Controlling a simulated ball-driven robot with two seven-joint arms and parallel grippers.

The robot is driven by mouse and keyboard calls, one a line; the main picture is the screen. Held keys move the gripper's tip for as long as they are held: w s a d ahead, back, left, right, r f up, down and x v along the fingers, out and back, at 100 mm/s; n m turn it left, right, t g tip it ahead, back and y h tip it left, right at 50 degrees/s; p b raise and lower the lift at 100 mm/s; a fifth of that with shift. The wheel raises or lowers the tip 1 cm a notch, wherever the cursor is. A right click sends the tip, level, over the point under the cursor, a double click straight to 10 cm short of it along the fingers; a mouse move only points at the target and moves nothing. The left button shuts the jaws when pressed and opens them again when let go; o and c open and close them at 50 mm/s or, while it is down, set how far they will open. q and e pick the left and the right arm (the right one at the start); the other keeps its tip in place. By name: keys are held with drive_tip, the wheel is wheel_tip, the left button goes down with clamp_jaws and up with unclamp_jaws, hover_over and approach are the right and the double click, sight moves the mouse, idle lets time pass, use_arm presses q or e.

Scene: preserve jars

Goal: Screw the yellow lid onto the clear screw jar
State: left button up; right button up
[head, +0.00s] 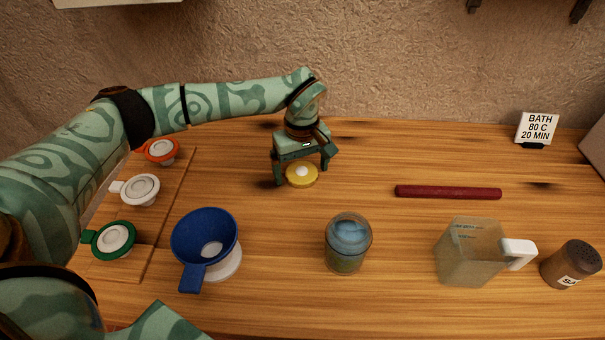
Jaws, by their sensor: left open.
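The yellow lid (302,174) lies on the wooden table near the middle, a round disc with a pale centre. My left gripper (301,178) points down over it, open, with one finger on each side of the lid; I cannot tell whether the fingers touch it. The clear screw jar (348,243) stands upright in front and to the right of the lid, with bluish and greenish contents showing through. No yellow lid is on the jar. My right gripper is not in view.
A blue funnel (204,238) stands left of the jar. Orange, white and green-rimmed lids (115,238) line the left side. A dark red rod (448,192), a jug (470,252), a shaker (571,264) and a sign (537,128) are right. Table between jar and rod is clear.

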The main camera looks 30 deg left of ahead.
sight(302, 171)
use_arm(q)
drive_tip(key=shift+r, duration=0.1)
drive_tip(key=c, duration=1.1)
drive_tip(key=shift+o, duration=0.2)
drive_tip(key=shift+r, duration=0.15)
drive_tip(key=shift+r, duration=0.25)
wheel_tip(302, 171, up, 2)
drive_tip(key=shift+r+p, duration=0.25)
drive_tip(key=shift+p, duration=0.4)
drive_tip(key=s+d+r+p, duration=0.3)
drive_tip(key=s+d+r, duration=0.4)
drive_tip(key=s, duration=0.5)
wheel_tip(302, 171, up, 3)
drive_tip(key=shift+f+p, duration=0.15)
drive_tip(key=shift+p, duration=0.25)
